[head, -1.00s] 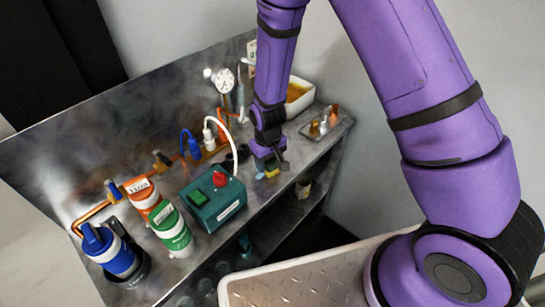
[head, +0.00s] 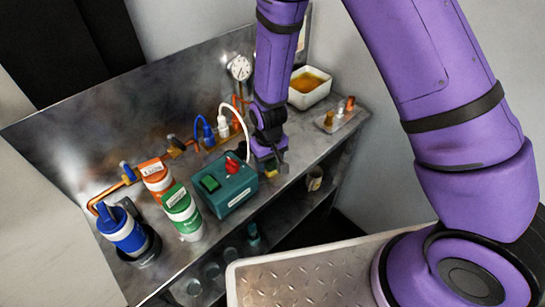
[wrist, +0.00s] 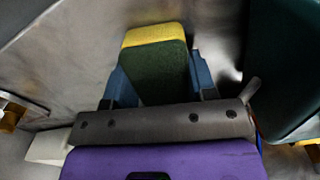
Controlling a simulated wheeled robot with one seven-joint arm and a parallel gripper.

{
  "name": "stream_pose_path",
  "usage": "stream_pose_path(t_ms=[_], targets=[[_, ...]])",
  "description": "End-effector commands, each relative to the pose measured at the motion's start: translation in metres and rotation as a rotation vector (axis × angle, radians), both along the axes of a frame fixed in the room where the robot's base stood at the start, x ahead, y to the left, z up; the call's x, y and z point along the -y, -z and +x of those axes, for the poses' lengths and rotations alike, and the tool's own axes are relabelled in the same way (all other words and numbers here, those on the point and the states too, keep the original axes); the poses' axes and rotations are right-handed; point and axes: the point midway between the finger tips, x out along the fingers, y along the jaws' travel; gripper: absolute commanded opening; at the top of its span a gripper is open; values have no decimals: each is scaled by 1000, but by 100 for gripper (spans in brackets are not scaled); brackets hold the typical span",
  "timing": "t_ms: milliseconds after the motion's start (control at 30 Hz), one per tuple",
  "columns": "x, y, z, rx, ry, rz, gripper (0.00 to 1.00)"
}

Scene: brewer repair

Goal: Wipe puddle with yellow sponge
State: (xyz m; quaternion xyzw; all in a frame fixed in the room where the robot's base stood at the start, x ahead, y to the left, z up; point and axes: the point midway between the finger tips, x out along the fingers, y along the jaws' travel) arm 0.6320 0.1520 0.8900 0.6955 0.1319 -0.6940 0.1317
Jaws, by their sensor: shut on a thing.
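The sponge (wrist: 155,62) is yellow on one layer and dark green on the other. In the wrist view it sits between my gripper's blue fingers (wrist: 160,82), and my gripper is shut on it. In the head view my gripper (head: 270,168) points down at the metal bench top, right of the teal box. Only a small yellow bit of the sponge (head: 271,174) shows there. It is low at the bench surface; I cannot tell whether it touches. I cannot make out a puddle; the gripper and sponge may hide it.
The teal box (head: 229,189) with a red knob stands close left of my gripper. Green (head: 182,212), orange (head: 157,178) and blue (head: 123,233) canisters stand further left. A white basin (head: 311,94) and a small tray (head: 342,116) are behind right. The bench's front edge is near.

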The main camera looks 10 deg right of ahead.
Motion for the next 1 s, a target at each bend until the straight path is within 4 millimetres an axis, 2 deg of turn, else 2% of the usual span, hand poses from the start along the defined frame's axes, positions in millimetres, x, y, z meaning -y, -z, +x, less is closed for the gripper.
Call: stream_pose_path(t_ms=[400, 633, 767, 1000], targets=[[-25, -1, -17, -1, -2, 0, 33], [-30, 2, -14, -2, -4, 2, 33], [-28, 2, -12, -1, -3, 4, 33], [-11, 1, 0, 2, 0, 3, 33]])
